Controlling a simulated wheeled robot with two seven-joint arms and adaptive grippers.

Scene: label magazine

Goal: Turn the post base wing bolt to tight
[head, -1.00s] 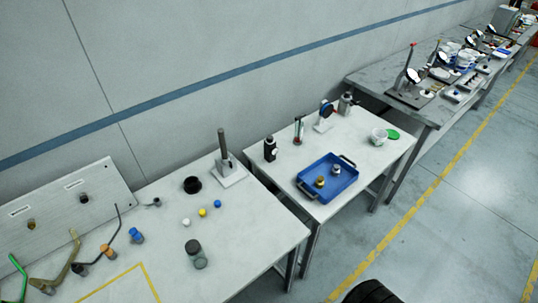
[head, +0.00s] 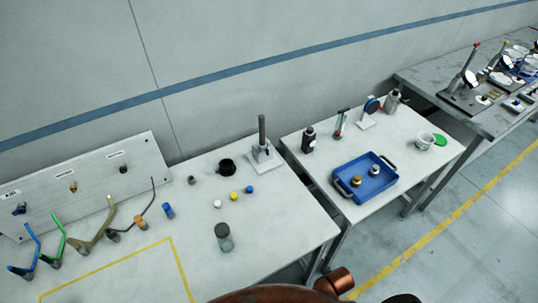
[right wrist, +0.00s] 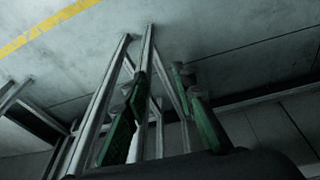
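The grey post (head: 262,130) stands upright on its pale square base (head: 268,164), near the back right corner of the left table in the head view. A small dark part shows at the foot of the post; the wing bolt is too small to tell apart, so its setting cannot be read. My right gripper (right wrist: 165,100) shows in the right wrist view with two green-padded fingers spread apart and nothing between them. It points at table legs and floor, away from the post base. My left gripper is not in view.
A black ring (head: 227,166), small coloured balls and a grey-green jar (head: 223,238) are near the post. A blue tray (head: 372,190) sits on the table to the right.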

